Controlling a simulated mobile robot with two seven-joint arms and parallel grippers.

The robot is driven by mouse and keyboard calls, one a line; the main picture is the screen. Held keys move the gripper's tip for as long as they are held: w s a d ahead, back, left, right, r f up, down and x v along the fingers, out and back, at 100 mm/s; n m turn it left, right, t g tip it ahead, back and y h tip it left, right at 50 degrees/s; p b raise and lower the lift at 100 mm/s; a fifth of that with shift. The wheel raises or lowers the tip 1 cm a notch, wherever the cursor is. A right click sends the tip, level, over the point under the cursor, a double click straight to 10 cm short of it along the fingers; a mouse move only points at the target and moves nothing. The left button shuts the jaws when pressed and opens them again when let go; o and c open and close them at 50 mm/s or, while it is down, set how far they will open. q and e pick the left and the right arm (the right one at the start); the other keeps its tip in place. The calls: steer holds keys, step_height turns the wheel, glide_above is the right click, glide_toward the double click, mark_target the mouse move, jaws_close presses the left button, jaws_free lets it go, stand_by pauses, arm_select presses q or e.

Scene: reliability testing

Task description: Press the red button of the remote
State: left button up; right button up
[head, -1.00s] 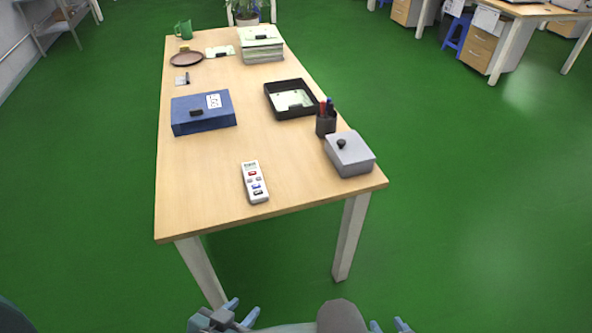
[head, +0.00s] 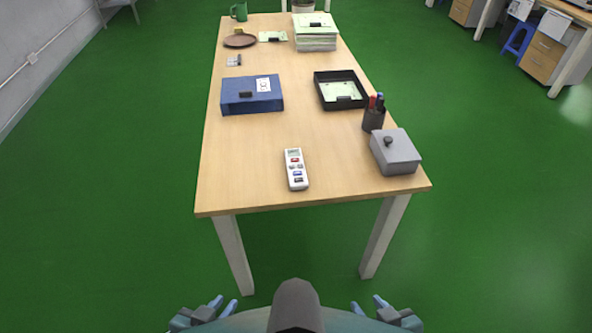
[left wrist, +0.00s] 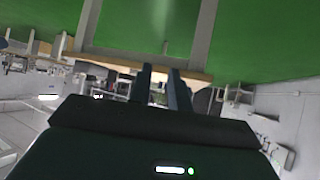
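A white remote (head: 296,177) lies flat on the wooden table (head: 250,160), near its front edge. Its red button (head: 295,160) is near the far end, just below a small screen, with pale, blue and dark buttons closer to me. My left gripper (head: 223,304) is low at the bottom of the head view, in front of the table and well away from the remote. It is open and empty; its two fingers (left wrist: 160,88) show apart in the left wrist view. My right gripper (head: 367,305) is also low in front of the table, its fingers apart and empty.
A blue box (head: 252,99), black tray (head: 365,101), paper stack (head: 316,42), brown plate (head: 240,41) and green mug (head: 239,11) lie farther back. The tabletop around the remote is clear.

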arm_select(q)
jaws_close()
stand_by(1.4)
